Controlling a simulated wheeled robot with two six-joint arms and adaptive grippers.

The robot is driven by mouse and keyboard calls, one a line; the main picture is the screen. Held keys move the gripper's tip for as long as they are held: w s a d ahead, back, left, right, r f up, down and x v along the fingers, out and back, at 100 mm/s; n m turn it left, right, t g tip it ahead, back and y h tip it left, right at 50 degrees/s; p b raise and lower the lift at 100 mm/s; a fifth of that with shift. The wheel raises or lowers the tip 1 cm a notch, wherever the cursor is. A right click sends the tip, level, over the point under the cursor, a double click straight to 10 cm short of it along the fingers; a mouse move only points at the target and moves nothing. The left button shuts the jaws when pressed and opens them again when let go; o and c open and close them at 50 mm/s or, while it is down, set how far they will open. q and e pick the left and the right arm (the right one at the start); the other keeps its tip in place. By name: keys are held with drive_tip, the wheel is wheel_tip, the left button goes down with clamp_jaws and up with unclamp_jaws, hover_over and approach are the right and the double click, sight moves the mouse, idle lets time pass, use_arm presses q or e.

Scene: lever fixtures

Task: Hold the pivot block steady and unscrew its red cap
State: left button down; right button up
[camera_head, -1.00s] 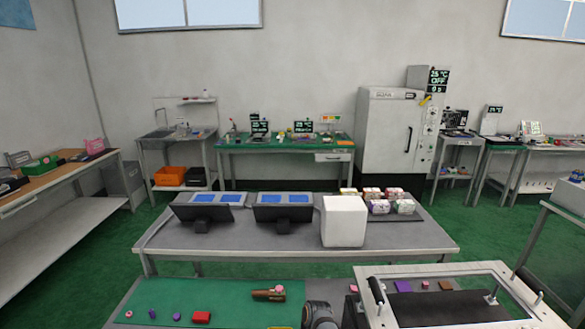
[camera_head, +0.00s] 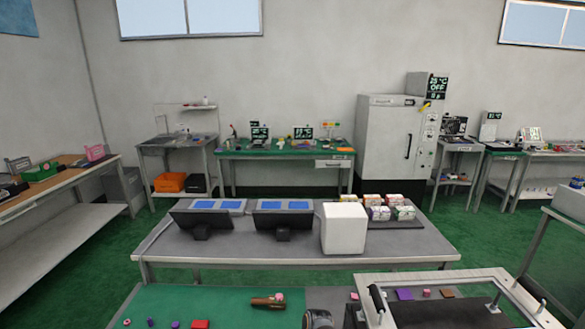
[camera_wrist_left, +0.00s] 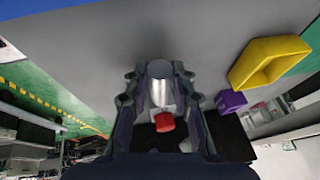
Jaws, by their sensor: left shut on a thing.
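In the left wrist view my left gripper (camera_wrist_left: 157,74) is shut on a silver metal piece (camera_wrist_left: 160,92), which I take to be the pivot block. A dark finger lies on each side of it. The red cap (camera_wrist_left: 165,122) shows at the piece's end nearer the wrist, still in place against it. In the head view neither gripper can be made out, and the held piece is not visible there. My right gripper is in neither view.
In the wrist view a yellow hollow block (camera_wrist_left: 268,62) and a purple block (camera_wrist_left: 231,102) are right of the gripper. In the head view a green mat (camera_head: 225,300) holds small parts. A white-framed fixture (camera_head: 445,280) stands to its right.

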use_arm(q)
drive_tip(key=c, duration=1)
unclamp_jaws()
drive_tip(key=shift+c, duration=0.2)
